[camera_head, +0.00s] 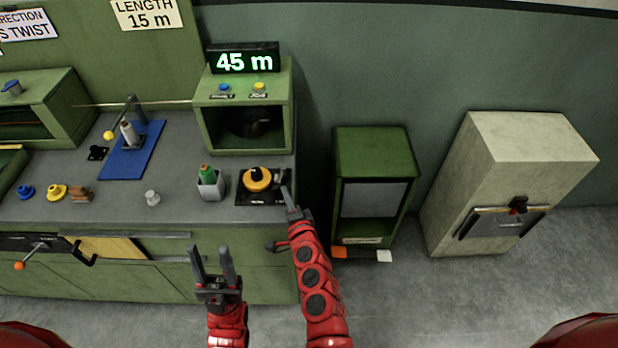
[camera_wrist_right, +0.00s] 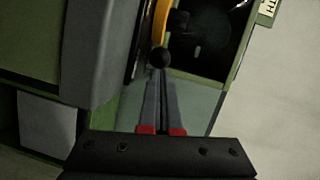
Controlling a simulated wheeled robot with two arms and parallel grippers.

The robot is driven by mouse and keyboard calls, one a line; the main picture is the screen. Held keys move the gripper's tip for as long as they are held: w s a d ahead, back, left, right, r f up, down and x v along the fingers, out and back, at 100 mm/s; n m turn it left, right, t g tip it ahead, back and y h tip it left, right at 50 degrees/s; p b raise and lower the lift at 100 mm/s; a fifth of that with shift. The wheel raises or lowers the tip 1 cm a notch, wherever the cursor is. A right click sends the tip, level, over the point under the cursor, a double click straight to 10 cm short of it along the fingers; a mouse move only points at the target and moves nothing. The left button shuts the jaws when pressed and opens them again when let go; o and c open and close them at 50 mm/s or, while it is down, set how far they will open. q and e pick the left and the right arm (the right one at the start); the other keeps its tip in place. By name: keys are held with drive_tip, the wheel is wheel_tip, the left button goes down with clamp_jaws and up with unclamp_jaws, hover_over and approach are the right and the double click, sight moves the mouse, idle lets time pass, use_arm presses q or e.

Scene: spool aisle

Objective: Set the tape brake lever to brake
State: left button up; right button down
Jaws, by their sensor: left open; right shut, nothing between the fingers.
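An orange round disc (camera_head: 257,179) with a black knob on top sits on a black plate (camera_head: 243,197) at the right end of the bench. A short lever (camera_head: 279,180) shows at the disc's right side; its setting cannot be read. My right gripper (camera_head: 285,194) is shut and empty close beside this lever. In the right wrist view, a dark round knob (camera_wrist_right: 159,57) appears at the tips of my right gripper (camera_wrist_right: 162,75), with the orange disc (camera_wrist_right: 161,22) behind; whether they touch is unclear. My left gripper (camera_head: 213,255) is open and empty in front of the bench.
A grey cup (camera_head: 210,188) holding a green item stands left of the disc. Behind is a green housing (camera_head: 204,126) under a "45 m" display (camera_head: 243,60). A green cabinet (camera_head: 375,149) stands right of the bench. A blue mat (camera_head: 131,157) lies farther left.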

drive_tip(key=m+h, duration=0.1)
drive_tip(key=a+m+h+p, duration=0.1)
drive_tip(key=h, duration=0.1)
drive_tip(key=shift+a+m+t+h, duration=0.25)
drive_tip(key=shift+m+t+h, duration=0.05)
drive_tip(key=shift+t, duration=0.1)
drive_tip(key=shift+a, duration=0.55)
